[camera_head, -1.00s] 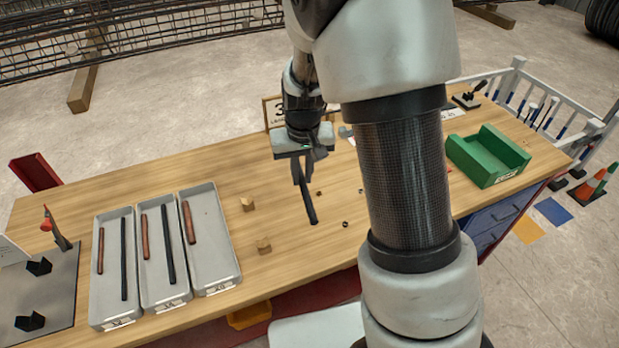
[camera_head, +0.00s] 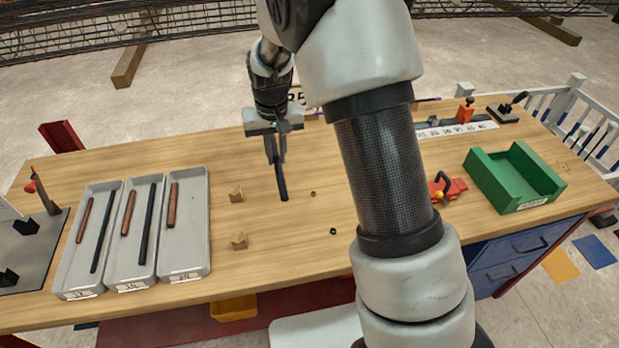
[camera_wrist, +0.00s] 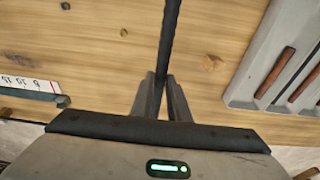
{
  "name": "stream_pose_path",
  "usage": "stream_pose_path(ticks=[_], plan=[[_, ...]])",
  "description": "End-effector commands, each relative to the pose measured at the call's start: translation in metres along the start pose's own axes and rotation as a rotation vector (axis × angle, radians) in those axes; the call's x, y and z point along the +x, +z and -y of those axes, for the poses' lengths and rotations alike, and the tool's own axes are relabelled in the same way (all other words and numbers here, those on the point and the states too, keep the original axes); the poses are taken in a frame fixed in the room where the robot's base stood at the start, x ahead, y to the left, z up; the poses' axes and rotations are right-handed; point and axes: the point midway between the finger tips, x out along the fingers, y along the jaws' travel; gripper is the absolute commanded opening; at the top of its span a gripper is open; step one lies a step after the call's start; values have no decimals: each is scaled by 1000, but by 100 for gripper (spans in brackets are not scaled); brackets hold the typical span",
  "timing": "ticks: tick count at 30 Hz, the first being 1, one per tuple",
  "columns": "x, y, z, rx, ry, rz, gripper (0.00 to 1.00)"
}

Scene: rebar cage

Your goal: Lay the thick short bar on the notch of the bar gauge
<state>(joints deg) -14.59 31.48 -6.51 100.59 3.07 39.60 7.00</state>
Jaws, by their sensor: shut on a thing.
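My gripper (camera_head: 275,155) is shut on a dark bar (camera_head: 281,185), left of the middle of the bench. The bar points down and slightly right from the jaws; I cannot tell whether its lower end touches the wood. In the wrist view the bar (camera_wrist: 170,35) runs from between the fingers (camera_wrist: 165,95) past the top edge. A white numbered scale strip (camera_head: 456,129), apparently the bar gauge, lies at the back right, partly behind my arm. It also shows in the wrist view (camera_wrist: 28,85) at left. I cannot make out its notch.
Three grey trays (camera_head: 209,235) hold brown and black bars at left; the right tray holds one brown bar (camera_head: 172,205). Two wooden blocks (camera_head: 236,194) (camera_head: 240,241) stand near them. A green bin (camera_head: 515,178) and a red clamp-like tool (camera_head: 447,188) are at right.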

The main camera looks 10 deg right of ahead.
Motion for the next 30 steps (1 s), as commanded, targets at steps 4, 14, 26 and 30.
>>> stream_pose_path(ticks=[4,14,26,30], plan=[[5,-2,3,2,0,-1,0],[56,5,3,1,0,0,0],[94,11,3,1,0,1,0],[101,12,3,2,-1,-2,0]])
